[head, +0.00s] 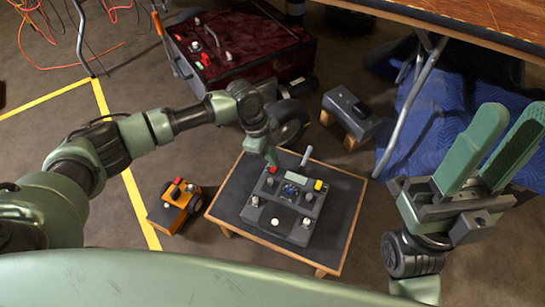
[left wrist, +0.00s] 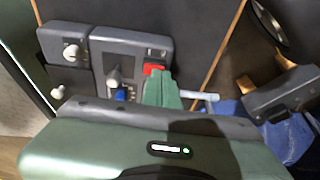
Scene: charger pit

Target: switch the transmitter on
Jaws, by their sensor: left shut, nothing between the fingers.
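The transmitter (head: 283,222) is a dark grey control box with knobs, a small screen (head: 284,174), a red part (head: 272,170) at its upper left and a yellow part (head: 320,185) at its upper right. It lies on a low black-topped table (head: 343,203). My left gripper (head: 272,158) is shut and empty, with its tips right by the red part. In the left wrist view the green fingers (left wrist: 162,88) stand against or just over the red part (left wrist: 153,69); contact cannot be told. My right gripper (head: 514,116) is open and empty, right of the table.
A small orange robot car (head: 174,207) stands left of the table. A dark red case (head: 245,45) is behind it. A grey device on wooden blocks (head: 350,112) and a blue blanket (head: 425,125) lie beyond to the right. A wooden workbench (head: 465,22) overhangs the upper right.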

